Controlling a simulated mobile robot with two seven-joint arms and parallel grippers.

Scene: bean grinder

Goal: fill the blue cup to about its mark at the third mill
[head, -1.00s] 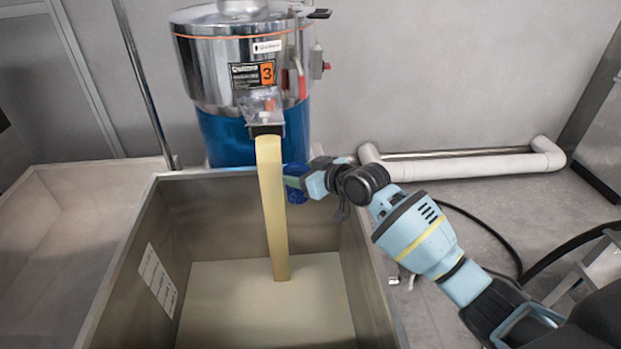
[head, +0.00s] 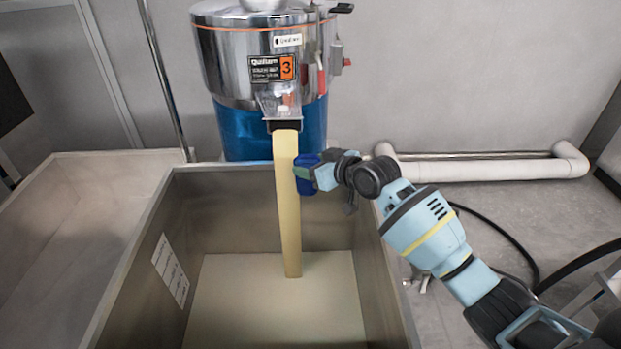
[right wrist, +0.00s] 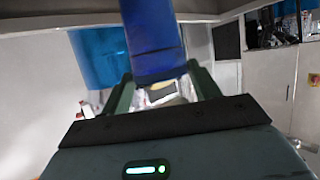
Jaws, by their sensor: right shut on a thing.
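The third mill (head: 222,60) is a shiny drum on a blue base, with an orange 3 on its plate. A pale yellow stream (head: 288,215) falls from its spout (head: 284,125) into the steel bin below. My right gripper (head: 314,177) is shut on the dark blue cup (head: 304,182), just right of the stream below the spout. The stream partly overlaps the cup's left side, and I cannot tell whether they touch. In the right wrist view the cup (right wrist: 152,40) is between the fingers. Its mark and inside are hidden. My left gripper is out of view.
The steel bin (head: 150,262) with a pale floor stands below the mill. Another pale trough (head: 60,220) adjoins it on the left. A white pipe (head: 490,168) runs along the wall at right, and a black hose (head: 505,240) crosses the floor.

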